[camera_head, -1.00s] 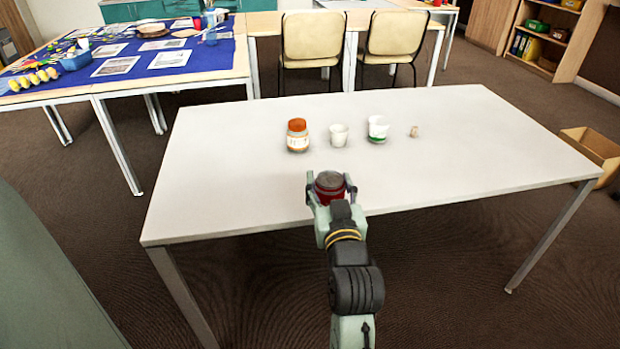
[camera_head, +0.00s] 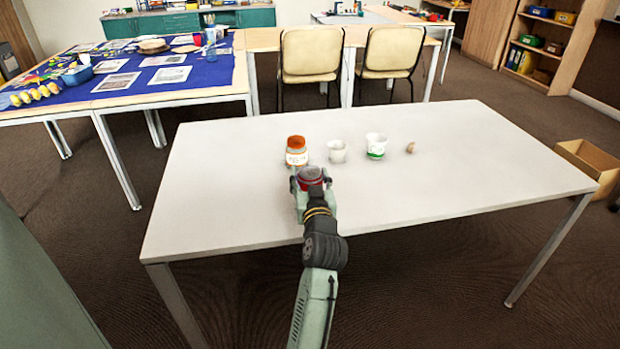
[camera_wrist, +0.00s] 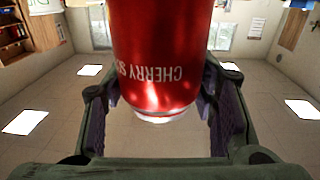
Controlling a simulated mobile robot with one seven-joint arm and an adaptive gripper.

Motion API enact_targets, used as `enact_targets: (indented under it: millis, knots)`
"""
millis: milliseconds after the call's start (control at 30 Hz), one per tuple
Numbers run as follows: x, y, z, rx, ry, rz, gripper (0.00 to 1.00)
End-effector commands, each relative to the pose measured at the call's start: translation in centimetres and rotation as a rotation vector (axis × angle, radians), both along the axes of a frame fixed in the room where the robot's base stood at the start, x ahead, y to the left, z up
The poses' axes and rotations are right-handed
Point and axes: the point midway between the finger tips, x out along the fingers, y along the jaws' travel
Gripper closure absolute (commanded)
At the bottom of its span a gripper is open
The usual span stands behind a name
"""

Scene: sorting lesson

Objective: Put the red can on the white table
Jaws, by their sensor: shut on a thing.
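The red can (camera_head: 311,174) is held in my gripper (camera_head: 311,184), over the near-left part of the white table (camera_head: 440,185). I cannot tell whether its base touches the tabletop. In the wrist view the can (camera_wrist: 158,55) fills the middle between the two fingers, with upside-down white lettering that reads "CHERRY" and a partly cut-off second word. My gripper is shut on it. The can's lower part is hidden by my gripper in the head view.
An orange-lidded jar (camera_head: 297,152) stands just behind the can. To its right stand a small white cup (camera_head: 337,152), a white-and-green cup (camera_head: 375,146) and a small brown object (camera_head: 410,148). The table's right half and front left are clear.

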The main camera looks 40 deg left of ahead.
Motion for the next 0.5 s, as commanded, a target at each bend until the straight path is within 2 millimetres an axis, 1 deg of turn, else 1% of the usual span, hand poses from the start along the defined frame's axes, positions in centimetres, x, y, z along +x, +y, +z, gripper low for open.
enact_targets:
  millis: [100, 367, 500]
  knots:
    - [-0.1, 0.0, -1.1, -0.001, 0.001, 0.001, 0.60]
    - [0.0, 0.0, -1.2, 0.002, -0.001, 0.000, 0.60]
    - [0.0, -0.1, -1.8, 0.001, -0.001, -0.002, 0.60]
